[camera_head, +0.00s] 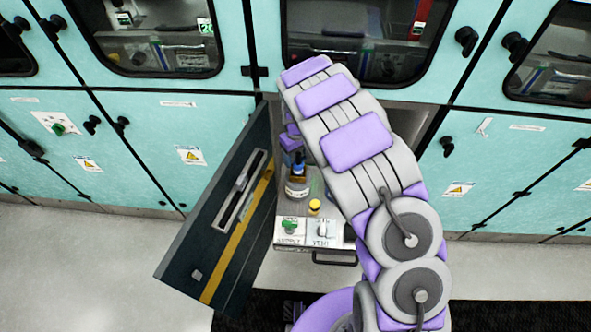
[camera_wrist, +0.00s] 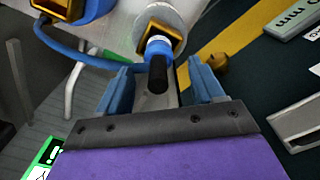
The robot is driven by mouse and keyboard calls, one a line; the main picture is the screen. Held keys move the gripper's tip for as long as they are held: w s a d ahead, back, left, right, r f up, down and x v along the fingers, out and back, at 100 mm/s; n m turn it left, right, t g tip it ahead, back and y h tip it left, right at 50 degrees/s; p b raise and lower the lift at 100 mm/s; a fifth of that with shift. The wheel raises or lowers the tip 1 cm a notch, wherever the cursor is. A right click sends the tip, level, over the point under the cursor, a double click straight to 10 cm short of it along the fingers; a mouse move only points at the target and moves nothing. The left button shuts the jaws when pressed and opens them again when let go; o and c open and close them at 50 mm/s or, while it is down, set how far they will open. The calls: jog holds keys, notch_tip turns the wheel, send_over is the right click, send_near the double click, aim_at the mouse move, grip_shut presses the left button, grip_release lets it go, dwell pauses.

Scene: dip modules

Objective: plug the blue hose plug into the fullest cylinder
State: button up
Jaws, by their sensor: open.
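The blue hose plug (camera_wrist: 158,47) has a black grip and stands between my gripper's fingers in the wrist view. It sits at a grey round part with a brass block (camera_wrist: 165,35); whether it is seated there I cannot tell. My gripper (camera_wrist: 161,72) is open, its blue fingers on either side of the plug, apart from it as far as I can see. A blue hose (camera_wrist: 62,48) runs at left. In the head view a black and blue piece (camera_head: 298,168) tops a pale cylinder (camera_head: 296,189) in the open bay. Fill levels cannot be read.
A dark door (camera_head: 225,215) with a yellow stripe stands open left of the bay. A panel with a green knob (camera_head: 289,226) and a yellow knob (camera_head: 315,206) are at the bay's front. Teal cabinets (camera_head: 160,125) surround it. My arm covers the bay's right side.

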aim_at(298, 163)
jog(key=f, duration=0.2)
jog(key=d+f+b, duration=0.1)
jog(key=shift+s+f, duration=0.15)
jog(key=shift+f, duration=0.2)
jog(key=shift+a+f, duration=0.2)
jog(key=shift+f, duration=0.25)
jog(key=shift+a, duration=0.25)
jog(key=shift+c, duration=0.2)
jog(key=shift+a, duration=0.1)
jog(key=shift+c, duration=0.7)
jog(key=shift+d+r, duration=0.1)
jog(key=shift+d, duration=0.25)
jog(key=c, duration=0.8)
jog(key=shift+a, duration=0.2)
jog(key=shift+c, duration=1.2)
